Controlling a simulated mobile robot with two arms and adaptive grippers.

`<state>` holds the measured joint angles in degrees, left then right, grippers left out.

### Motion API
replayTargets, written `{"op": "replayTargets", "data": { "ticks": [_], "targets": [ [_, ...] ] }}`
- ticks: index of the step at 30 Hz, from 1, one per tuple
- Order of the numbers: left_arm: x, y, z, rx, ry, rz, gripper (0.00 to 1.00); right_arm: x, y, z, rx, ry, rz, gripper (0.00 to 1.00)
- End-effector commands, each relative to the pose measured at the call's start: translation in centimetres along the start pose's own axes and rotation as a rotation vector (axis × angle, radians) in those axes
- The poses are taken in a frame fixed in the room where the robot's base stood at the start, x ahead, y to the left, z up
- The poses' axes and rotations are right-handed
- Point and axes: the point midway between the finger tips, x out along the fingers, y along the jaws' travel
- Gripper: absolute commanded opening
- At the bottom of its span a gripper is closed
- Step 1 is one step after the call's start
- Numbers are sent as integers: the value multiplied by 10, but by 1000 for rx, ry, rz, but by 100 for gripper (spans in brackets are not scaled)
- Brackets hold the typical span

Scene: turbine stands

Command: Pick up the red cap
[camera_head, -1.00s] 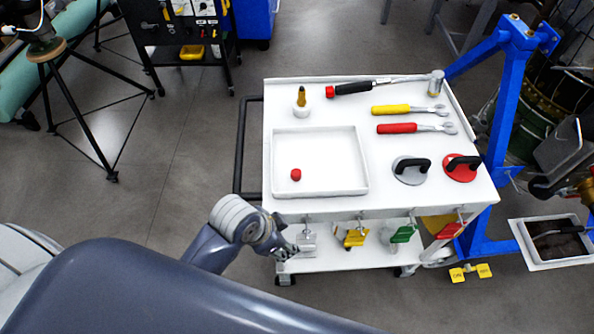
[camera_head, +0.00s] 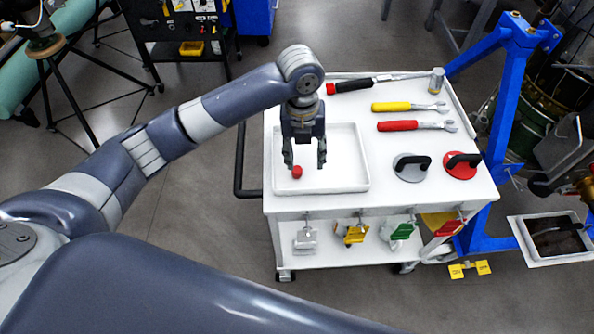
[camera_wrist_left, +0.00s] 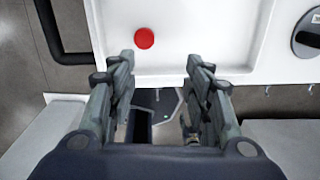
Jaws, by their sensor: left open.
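The red cap (camera_head: 297,172) lies in the shallow white tray (camera_head: 345,187) on top of the white cart. In the head view my left gripper (camera_head: 305,166) points down over the tray, its fingers open, with the cap showing between them near the left finger. In the left wrist view the cap (camera_wrist_left: 144,38) is a round red disc beyond the open fingertips (camera_wrist_left: 160,62), nearer the left finger. The fingers do not touch it in that view. Their exact height above the tray is hard to tell. My right gripper is not in view.
On the cart (camera_head: 420,200) lie a yellow-handled wrench (camera_head: 408,107), a red-handled wrench (camera_head: 415,126) and a black-handled tool (camera_head: 355,86). A grey suction cup (camera_head: 409,172) and a red one (camera_head: 461,170) stand right of the tray. A black handle bar (camera_head: 239,160) runs along the cart's left side.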

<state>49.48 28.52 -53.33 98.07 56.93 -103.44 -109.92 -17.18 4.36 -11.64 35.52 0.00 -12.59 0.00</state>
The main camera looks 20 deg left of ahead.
Motion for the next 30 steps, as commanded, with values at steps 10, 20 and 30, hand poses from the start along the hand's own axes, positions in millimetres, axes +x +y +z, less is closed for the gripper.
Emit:
{"op": "replayTargets", "data": {
  "ticks": [10,20,30],
  "targets": [
    [-9,18,23,155,14,58,46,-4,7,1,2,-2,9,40],
    [31,19,23,154,10,56,46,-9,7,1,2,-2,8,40],
    [74,23,20,153,10,56,46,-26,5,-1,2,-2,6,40]
  ]
}}
